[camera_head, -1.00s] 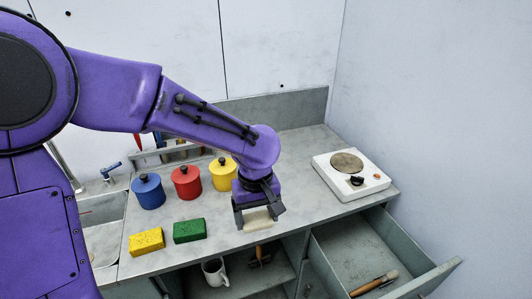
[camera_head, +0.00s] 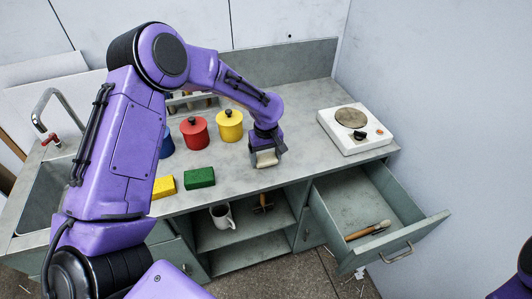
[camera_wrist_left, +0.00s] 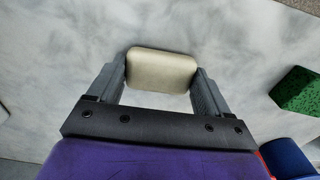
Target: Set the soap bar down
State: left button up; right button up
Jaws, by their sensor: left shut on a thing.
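The cream soap bar (camera_head: 266,158) is between the fingers of my left gripper (camera_head: 266,156), which is shut on it. The gripper points down over the grey countertop (camera_head: 300,120), near its front edge and left of the hot plate. In the left wrist view the soap bar (camera_wrist_left: 162,70) lies across the gap between the two fingers (camera_wrist_left: 160,82), with the grey counter surface behind it. I cannot tell whether the bar touches the counter. My right gripper is out of view.
Green (camera_head: 200,177) and yellow (camera_head: 164,187) sponges lie left of the gripper. Red (camera_head: 194,134), yellow (camera_head: 229,126) and partly hidden blue (camera_head: 167,146) pots stand behind. A white hot plate (camera_head: 352,130) is at right. An open drawer (camera_head: 345,205) holds a brush; a mug (camera_head: 221,216) sits below the counter.

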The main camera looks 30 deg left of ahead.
aim_at(266, 157)
pick_arm(q)
jog(key=shift+w+f, duration=0.15)
jog(key=shift+f, duration=0.05)
jog(key=o, duration=1)
notch_tip(266, 157, up, 12)
jog(key=b, duration=0.1)
jog(key=shift+r+b, duration=0.15)
jog(key=shift+b, duration=0.25)
